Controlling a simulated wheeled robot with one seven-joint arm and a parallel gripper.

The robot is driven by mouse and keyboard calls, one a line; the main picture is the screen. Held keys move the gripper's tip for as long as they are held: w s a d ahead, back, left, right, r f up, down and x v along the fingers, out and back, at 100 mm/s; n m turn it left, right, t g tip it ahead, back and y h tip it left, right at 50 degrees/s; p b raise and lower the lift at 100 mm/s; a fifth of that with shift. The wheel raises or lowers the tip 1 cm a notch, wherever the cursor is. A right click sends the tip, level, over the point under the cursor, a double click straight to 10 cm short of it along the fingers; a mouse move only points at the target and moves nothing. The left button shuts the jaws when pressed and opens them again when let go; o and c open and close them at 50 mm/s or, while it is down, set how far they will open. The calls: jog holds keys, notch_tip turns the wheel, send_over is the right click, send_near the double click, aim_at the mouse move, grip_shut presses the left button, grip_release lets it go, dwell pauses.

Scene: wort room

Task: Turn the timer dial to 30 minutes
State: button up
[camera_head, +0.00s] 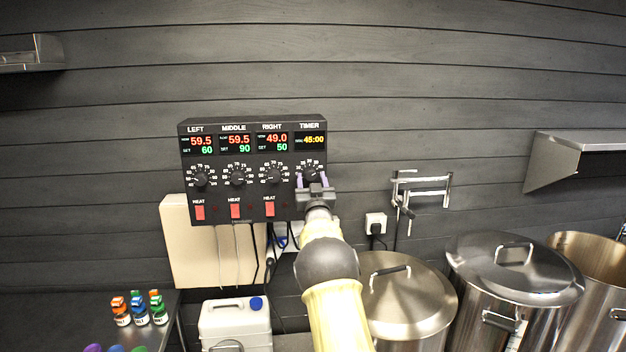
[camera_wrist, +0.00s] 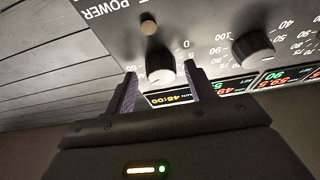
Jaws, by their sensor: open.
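The timer dial (camera_head: 310,172) is a black knob at the right end of the control box (camera_head: 250,207), under the label TIMER. The timer display (camera_head: 311,140) reads 45:00 in yellow. My gripper (camera_head: 312,182) is open in front of the dial. In the wrist view the timer dial (camera_wrist: 160,72) lies just beyond and between the two purple fingertips (camera_wrist: 160,82), with gaps on both sides. I cannot tell how deep the fingers reach around it. The wrist view also shows the timer display (camera_wrist: 170,99) at 45:00, partly behind my gripper.
The right temperature knob (camera_wrist: 253,48) is close beside the timer dial, and a small round button or light (camera_wrist: 148,27) sits near the POWER label. Red heat switches (camera_head: 235,210) line the box's lower edge. Lidded steel kettles (camera_head: 404,300) stand at the lower right.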

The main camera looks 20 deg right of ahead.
jog(key=shift+w, duration=0.1)
jog(key=shift+c, duration=0.2)
jog(key=shift+w+a+f, duration=0.1)
jog(key=c, duration=0.9)
jog(key=shift+c, duration=0.2)
jog(key=shift+f+n+y+b, duration=0.15)
jog(key=shift+n+y+b, duration=0.25)
jog(key=shift+n+b, duration=0.6)
jog(key=shift+b, duration=0.6)
jog(key=shift+d+n+y+b, duration=0.2)
jog(key=shift+n+y+b, duration=0.4)
jog(key=shift+n+b, duration=0.35)
jog(key=shift+d+r+n+y+b, duration=0.15)
jog(key=shift+n+y+b, duration=0.45)
jog(key=shift+n, duration=0.6)
jog(key=shift+a+r+n+y+b, duration=0.15)
jog(key=shift+n+y+b, duration=0.45)
jog(key=shift+n, duration=0.55)
jog(key=shift+d, duration=0.1)
